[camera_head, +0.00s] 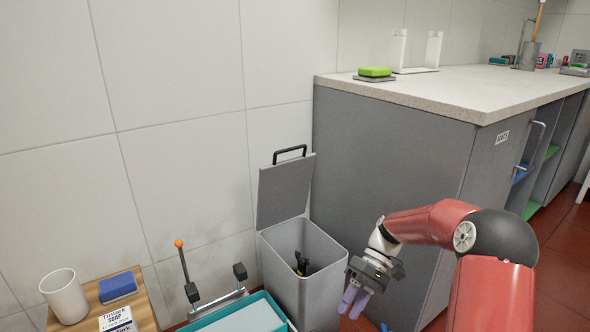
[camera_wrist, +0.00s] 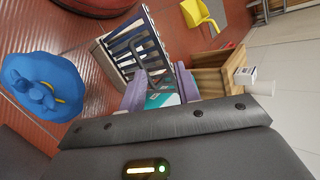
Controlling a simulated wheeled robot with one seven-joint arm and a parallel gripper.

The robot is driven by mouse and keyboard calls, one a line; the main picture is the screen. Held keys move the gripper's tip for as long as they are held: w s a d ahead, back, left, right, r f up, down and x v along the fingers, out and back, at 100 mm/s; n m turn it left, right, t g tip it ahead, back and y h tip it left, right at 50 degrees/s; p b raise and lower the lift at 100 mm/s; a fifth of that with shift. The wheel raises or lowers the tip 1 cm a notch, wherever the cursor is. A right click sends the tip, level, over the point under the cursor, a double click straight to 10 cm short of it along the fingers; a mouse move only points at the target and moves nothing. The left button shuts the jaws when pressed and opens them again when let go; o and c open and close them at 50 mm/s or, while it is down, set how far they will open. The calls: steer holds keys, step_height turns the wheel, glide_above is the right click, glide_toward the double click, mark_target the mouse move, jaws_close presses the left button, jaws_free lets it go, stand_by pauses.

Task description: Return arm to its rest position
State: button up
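My gripper (camera_head: 354,301) hangs at the end of my red arm, low and just right of the open grey bin (camera_head: 318,275) in the head view. Its two purple fingers point down. In the wrist view the fingers of my gripper (camera_wrist: 160,90) stand apart with no object held between them. A teal thing shows beyond the gap. The gripper is outside the bin, near its right side; whether they touch is not clear. My arm is bent, with its elbow at the right.
A grey cabinet with a pale worktop (camera_head: 440,88) stands behind my arm. The bin's lid (camera_head: 285,190) is raised; a black item (camera_head: 301,265) lies inside. A wooden stand (camera_head: 145,300) is lower left. The wrist view shows a blue bundle (camera_wrist: 42,85) and a yellow dustpan (camera_wrist: 197,13).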

steer(key=s+d+r+m+t+h+p, duration=0.1)
steer(key=s+r+m+t+h+p, duration=0.2)
steer(key=s+r+t, duration=0.9)
steer(key=s+r+m+h, duration=0.2)
steer(key=s+r+h, duration=0.1)
steer(key=s+r, duration=0.5)
steer(key=shift+s+d+t+h+p, duration=0.3)
steer(key=shift+s+d+p, duration=0.1)
steer(key=shift+s, duration=0.25)
steer(key=shift+r, duration=0.1)
